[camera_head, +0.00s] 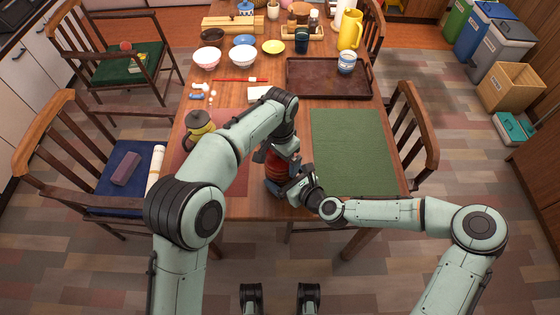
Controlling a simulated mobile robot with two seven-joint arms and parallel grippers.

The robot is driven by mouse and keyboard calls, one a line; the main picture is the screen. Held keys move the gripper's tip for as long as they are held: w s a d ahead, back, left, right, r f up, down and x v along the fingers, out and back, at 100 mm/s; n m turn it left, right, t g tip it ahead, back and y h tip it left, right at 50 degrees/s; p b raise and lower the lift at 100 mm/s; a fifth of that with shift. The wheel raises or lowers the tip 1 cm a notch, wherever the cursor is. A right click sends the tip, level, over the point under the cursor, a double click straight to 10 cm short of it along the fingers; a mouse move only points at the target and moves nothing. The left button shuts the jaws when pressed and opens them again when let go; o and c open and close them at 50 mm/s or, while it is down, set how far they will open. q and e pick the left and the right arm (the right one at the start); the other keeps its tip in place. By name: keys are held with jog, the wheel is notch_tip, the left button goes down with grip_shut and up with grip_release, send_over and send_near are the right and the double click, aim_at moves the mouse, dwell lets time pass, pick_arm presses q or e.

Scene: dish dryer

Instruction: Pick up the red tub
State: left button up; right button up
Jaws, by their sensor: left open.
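A red tub (275,168) stands near the front edge of the wooden table, partly hidden behind my arms. My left gripper (270,155) reaches down over the tub from above. It is open, with its jaws close around or beside the upper part of the tub; I cannot tell whether they touch it. My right gripper (288,190) comes in from the right, low at the front of the tub. Its jaws are too small and too covered to show whether they are open or shut.
A green mat (353,150) lies bare at right. Behind are a brown tray (318,80), bowls (206,57) and a yellow pitcher (351,30). Chairs flank the table.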

pick_arm(q)
jog(key=shift+f, duration=0.15)
jog(key=c, duration=0.8)
notch_tip(320, 180, up, 10)
jog(key=shift+r, duration=0.1)
